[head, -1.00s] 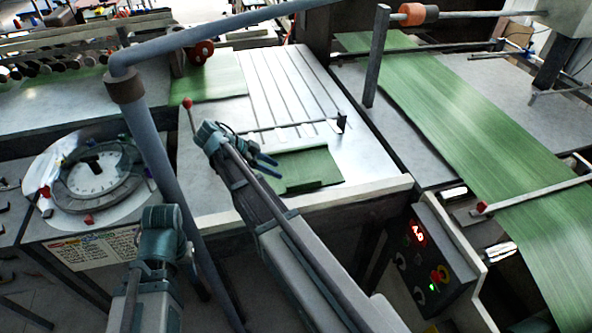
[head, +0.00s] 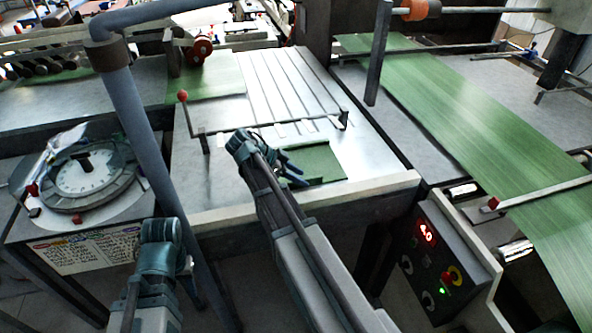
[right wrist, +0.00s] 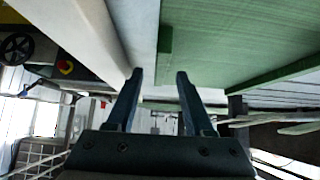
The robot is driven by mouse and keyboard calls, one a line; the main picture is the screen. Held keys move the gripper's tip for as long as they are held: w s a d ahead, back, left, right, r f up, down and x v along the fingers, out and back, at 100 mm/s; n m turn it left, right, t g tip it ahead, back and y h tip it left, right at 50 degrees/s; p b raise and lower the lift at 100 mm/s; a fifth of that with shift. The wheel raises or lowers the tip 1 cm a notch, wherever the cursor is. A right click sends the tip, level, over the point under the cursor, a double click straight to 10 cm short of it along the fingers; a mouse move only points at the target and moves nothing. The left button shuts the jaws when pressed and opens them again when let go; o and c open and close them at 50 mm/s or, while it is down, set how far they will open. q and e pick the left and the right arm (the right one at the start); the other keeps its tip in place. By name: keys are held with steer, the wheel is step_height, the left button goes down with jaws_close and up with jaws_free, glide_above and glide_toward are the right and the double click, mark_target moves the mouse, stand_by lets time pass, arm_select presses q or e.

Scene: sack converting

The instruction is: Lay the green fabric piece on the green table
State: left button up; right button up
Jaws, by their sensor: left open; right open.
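The green fabric piece (head: 322,160) lies on the grey metal table (head: 232,181) near its front edge, below the crossbar. No bare tabletop that is clearly green shows. My right gripper (head: 290,172) is open at the left part of the fabric and hides some of it. In the right wrist view, its two fingers (right wrist: 158,80) are apart with nothing between them, and green material (right wrist: 245,40) shows beyond them at the upper right. My left gripper (head: 165,240) is low at the left, in front of the table, away from the fabric; its fingertips are hard to make out.
A crossbar (head: 270,128) with a red knob (head: 183,96) spans the table. A long green web (head: 470,120) runs at the right. A round dial (head: 90,172) stands left. A control box (head: 440,255) is below the table's right corner. A grey pipe (head: 135,120) rises near my left arm.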

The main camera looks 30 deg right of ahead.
steer(key=shift+s+d+f, duration=0.1)
steer(key=shift+d+f, duration=0.35)
steer(key=shift+c, duration=0.4)
arm_select(q)
steer(key=shift+f, duration=0.4)
arm_select(e)
jaws_close()
steer(key=shift+r, duration=0.1)
step_height(320, 180, up, 4)
steer(key=p, duration=0.3)
steer(key=shift+f+p, duration=0.2)
steer(key=shift+p, duration=0.1)
arm_select(q)
step_height(320, 180, up, 4)
steer(key=shift+f, duration=0.25)
arm_select(e)
steer(key=w+a, duration=0.1)
steer(key=a, duration=0.5)
steer(key=w+a, duration=0.1)
steer(key=a, duration=0.4)
steer(key=w+a, duration=0.2)
steer(key=a, duration=0.4)
steer(key=shift+w+a+f, duration=0.1)
steer(key=shift+a, duration=0.2)
